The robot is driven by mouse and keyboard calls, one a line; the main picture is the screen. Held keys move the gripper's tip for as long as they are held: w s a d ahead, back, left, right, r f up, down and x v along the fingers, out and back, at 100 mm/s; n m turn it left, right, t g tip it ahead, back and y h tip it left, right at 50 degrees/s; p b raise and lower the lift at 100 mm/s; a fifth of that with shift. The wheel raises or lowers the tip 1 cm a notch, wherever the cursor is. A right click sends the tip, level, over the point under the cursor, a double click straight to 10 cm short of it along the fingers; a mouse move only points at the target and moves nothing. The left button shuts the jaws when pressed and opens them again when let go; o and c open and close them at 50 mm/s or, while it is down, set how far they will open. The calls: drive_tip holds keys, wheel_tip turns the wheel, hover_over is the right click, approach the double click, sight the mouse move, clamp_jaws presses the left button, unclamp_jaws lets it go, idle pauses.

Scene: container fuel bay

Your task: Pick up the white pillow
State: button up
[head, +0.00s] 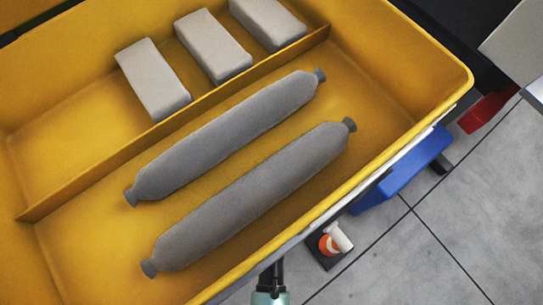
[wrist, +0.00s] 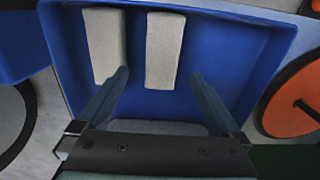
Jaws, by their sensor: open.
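In the wrist view, two pale, block-shaped pillows lie in a blue bin (wrist: 228,95): a left pillow (wrist: 104,45) and a right pillow (wrist: 165,50). My gripper (wrist: 160,76) is open, its fingers spread over the bin with the right pillow's lower end between them. I cannot tell whether they touch it. A greyer piece (wrist: 160,127) shows between the fingers close to the palm, mostly hidden. In the head view, three pale blocks, a left (head: 152,80), a middle (head: 213,47) and a right (head: 268,22), lie in a yellow container (head: 60,125).
Two long grey bolsters, a rear (head: 228,137) and a front (head: 250,197), lie in the container before its divider (head: 130,152). Below its front edge are an orange-white cone (head: 335,240) and a blue object (head: 402,172). An orange round thing (wrist: 292,100) is right of the bin.

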drive_tip(key=f+b, duration=0.2)
drive_tip(key=f, duration=0.3)
drive_tip(key=f+b, duration=0.3)
drive_tip(key=f, duration=0.1)
drive_tip(key=shift+s+a+f, duration=0.15)
drive_tip(key=shift+s+f, duration=0.05)
drive_tip(key=shift+f, duration=0.2)
drive_tip(key=shift+r, duration=0.1)
drive_tip(key=c, duration=1.2)
